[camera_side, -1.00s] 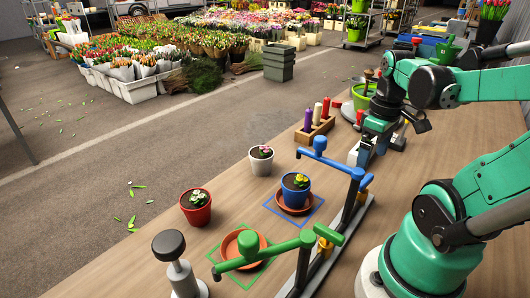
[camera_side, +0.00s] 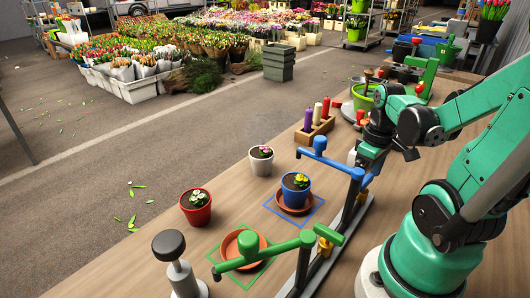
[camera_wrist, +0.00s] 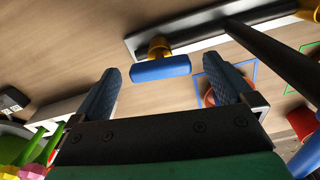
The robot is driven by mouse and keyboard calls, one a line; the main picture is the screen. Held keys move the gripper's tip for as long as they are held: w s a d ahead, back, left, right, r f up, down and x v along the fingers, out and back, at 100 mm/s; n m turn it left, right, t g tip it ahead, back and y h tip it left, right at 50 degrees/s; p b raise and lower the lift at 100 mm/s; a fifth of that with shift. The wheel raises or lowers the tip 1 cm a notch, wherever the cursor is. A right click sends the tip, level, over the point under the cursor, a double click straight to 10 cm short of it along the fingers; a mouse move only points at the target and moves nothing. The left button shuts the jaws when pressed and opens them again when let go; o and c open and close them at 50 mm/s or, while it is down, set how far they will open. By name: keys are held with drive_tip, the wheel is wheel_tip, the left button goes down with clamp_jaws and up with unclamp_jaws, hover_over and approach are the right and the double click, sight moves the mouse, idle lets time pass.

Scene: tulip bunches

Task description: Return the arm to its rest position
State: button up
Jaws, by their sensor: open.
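My gripper (camera_wrist: 162,74) is open in the wrist view, with its two dark blue ribbed fingers apart and nothing seen held between them. Past the fingertips is a blue handle bar (camera_wrist: 160,69) on a brass stem. In the side view my arm's end hangs near the blue tap (camera_side: 335,165), at the back end of the tap rail; the fingers are too hard to make out there. The blue pot (camera_side: 295,190) with a yellow flower stands on a saucer inside the blue square. The green tap (camera_side: 265,252) reaches over an empty terracotta saucer (camera_side: 232,245) in the green square.
A red pot (camera_side: 196,211) and a white pot (camera_side: 261,165) stand left on the table. A wooden rack (camera_side: 314,131) of coloured bottles and a lime-green bucket (camera_side: 363,97) are behind.

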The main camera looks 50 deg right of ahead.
drive_tip(key=shift+r, duration=0.1)
drive_tip(key=shift+r, duration=2.65)
wheel_tip(320, 180, down, 5)
drive_tip(key=shift+f, duration=0.25)
drive_tip(key=m, duration=1.6)
drive_tip(key=shift+r, duration=1.75)
